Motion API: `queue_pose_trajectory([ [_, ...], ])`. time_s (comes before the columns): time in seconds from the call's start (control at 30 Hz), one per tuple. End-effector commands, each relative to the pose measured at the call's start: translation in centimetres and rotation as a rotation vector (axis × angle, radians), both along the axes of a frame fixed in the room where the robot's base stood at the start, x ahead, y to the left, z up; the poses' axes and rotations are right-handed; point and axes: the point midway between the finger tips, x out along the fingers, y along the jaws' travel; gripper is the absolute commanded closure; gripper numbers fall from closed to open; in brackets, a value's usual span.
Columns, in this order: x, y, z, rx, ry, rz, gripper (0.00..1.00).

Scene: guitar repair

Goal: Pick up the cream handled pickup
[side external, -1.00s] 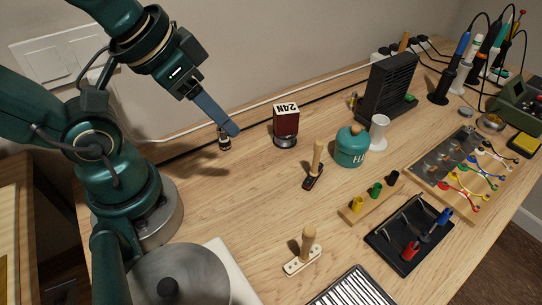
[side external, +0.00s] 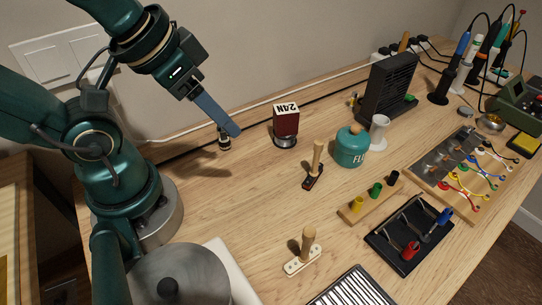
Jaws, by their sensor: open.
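The cream handled pickup (side external: 302,260) lies on the bench at the lower middle of the side external view. It has a cream base and an upright wooden handle (side external: 308,241). A second handled pickup (side external: 313,180), with a dark base and a similar wooden handle, stands farther back. My gripper (side external: 233,133) is at the upper left, high and well behind the cream pickup. It is open with nothing seen in it. From this side its blue fingers overlap, so the gap between them is hidden.
A small dark item (side external: 224,143) stands just below my fingertips. A dark red block marked 24N (side external: 286,122), a teal jar (side external: 350,147) and a peg rack (side external: 369,200) stand to the right.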

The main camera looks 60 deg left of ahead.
Motion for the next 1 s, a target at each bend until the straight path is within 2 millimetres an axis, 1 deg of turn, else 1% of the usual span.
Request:
queue_pose_trajectory([
  [0.13, 0.0, 0.0, 0.0, 0.0, 0.0, 0.0, 0.43],
  [0.23, 0.1, 0.0, 0.7, 0.0, -0.003, 0.0, 0.43],
  [0.33, 0.1, 0.0, 2.1, 0.0, -0.006, 0.0, 0.43],
  [0.5, 0.1, 0.0, 5.2, 0.0, -0.007, 0.0, 0.43],
  [0.53, 0.1, -0.2, 5.2, -0.015, 0.017, 0.005, 0.43],
  [0.6, 0.2, -1.1, 4.8, -0.07, 0.087, 0.028, 0.43],
  [0.77, 0.3, -3.3, 4.5, -0.19, 0.244, 0.089, 0.43],
  [0.87, 0.5, -4.9, 4.4, -0.273, 0.368, 0.136, 0.43],
  [1.0, 0.8, -7.7, 4.4, -0.395, 0.586, 0.223, 0.43],
])
